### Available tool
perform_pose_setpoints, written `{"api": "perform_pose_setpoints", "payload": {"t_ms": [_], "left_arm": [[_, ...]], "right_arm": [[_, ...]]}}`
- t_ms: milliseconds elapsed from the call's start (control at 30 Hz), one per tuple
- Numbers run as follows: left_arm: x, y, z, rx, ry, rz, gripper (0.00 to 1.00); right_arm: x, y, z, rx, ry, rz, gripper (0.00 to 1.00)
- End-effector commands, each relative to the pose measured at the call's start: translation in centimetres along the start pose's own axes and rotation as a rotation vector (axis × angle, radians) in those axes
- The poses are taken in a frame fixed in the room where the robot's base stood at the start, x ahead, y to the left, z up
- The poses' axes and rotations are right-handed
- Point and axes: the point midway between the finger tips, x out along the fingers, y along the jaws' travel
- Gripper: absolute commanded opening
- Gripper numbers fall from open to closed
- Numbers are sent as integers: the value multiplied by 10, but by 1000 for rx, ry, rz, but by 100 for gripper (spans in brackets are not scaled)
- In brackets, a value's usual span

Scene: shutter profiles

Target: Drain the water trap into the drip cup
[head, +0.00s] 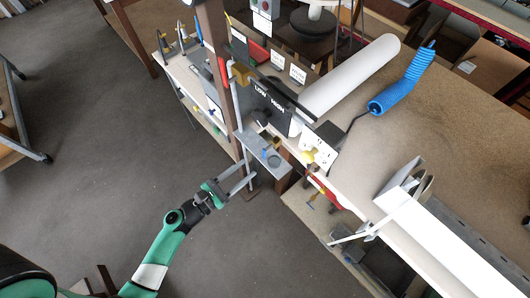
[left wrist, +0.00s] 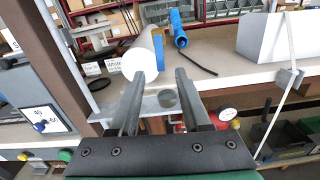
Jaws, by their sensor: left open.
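My left gripper (head: 243,178) is open and empty in front of the bench, beside the grey bracket shelf (head: 257,148). In the left wrist view its two dark fingers (left wrist: 158,92) stand apart, pointing at the bench. The trap itself is not clearly identifiable. My right gripper is not in view.
A brown post (head: 217,75) rises close to my gripper. A white roll (head: 350,75) and a blue coiled hose (head: 403,82) lie on the bench. A long white profile (head: 440,240) lies along the front edge at right. The floor (head: 110,130) at left is clear.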

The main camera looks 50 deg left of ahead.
Motion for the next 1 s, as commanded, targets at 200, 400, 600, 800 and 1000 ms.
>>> {"api": "perform_pose_setpoints", "payload": {"t_ms": [200, 400, 600, 800, 1000], "left_arm": [[51, -1, 1, 3, -3, -5, 48], [80, 0, 0, 3, -2, -2, 48], [86, 0, 1, 3, -1, -1, 48], [86, 0, 1, 3, -1, -1, 35], [86, 0, 1, 4, -1, -1, 0]], "right_arm": [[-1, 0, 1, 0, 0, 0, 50], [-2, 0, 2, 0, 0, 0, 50], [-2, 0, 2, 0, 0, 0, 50], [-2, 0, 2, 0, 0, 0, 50], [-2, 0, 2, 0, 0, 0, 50]]}}
